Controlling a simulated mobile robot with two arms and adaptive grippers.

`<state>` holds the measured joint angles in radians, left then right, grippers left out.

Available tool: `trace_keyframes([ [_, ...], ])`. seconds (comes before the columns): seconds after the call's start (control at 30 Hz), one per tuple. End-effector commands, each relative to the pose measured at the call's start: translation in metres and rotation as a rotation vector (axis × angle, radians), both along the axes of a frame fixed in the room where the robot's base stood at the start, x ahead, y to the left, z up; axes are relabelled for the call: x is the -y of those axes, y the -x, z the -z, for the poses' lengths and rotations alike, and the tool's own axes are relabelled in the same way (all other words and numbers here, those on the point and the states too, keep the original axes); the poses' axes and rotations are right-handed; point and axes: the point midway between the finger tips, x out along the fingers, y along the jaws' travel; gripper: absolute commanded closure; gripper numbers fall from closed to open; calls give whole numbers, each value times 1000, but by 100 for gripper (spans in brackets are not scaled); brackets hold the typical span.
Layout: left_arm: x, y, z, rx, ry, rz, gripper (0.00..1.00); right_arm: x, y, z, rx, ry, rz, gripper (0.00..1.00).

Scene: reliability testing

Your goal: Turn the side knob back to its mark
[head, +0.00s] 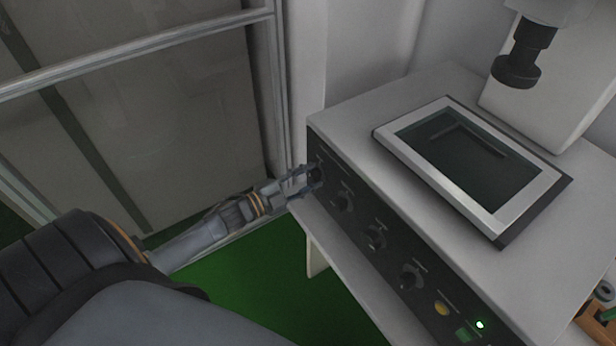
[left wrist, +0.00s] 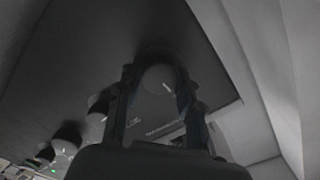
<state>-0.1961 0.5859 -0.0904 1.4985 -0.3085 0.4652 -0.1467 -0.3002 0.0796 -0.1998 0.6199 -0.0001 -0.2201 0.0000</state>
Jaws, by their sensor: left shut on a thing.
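The side knob (head: 315,174) is the dark round knob at the far left end of the black control panel (head: 328,153), in the head view. My left gripper (head: 304,181) reaches it from the left and is shut on it, so its fingers partly hide it. In the left wrist view the knob (left wrist: 158,80) sits between the two fingers (left wrist: 157,97). A short pale line shows on its face, slanted rather than straight. The panel's own mark for this knob is not clear in either view. My right gripper is not in view.
A framed dark plate (head: 511,216) lies on top under a dark hanging cylinder (head: 516,71). A metal-railed glass panel (head: 150,120) stands left.

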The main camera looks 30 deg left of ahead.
Motion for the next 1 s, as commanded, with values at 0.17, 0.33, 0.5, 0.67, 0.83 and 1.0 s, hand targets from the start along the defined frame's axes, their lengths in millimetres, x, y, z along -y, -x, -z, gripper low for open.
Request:
trace_keyframes([
  [0.17, 0, 0, 1, -2, -1, -1, 95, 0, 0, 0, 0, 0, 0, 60],
  [0.33, 0, 0, 1, -1, -1, 0, 47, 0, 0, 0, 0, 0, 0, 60],
  [0.5, 0, 0, 1, -1, -1, 0, 40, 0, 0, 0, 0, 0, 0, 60],
  [0.67, 0, 1, 0, -1, -1, 0, 40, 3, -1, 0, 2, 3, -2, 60],
  [0.83, -5, 13, 2, -4, -2, -1, 40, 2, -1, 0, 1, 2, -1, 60],
  [1.0, -17, 42, 2, -6, -3, -1, 40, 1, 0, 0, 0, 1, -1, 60],
])
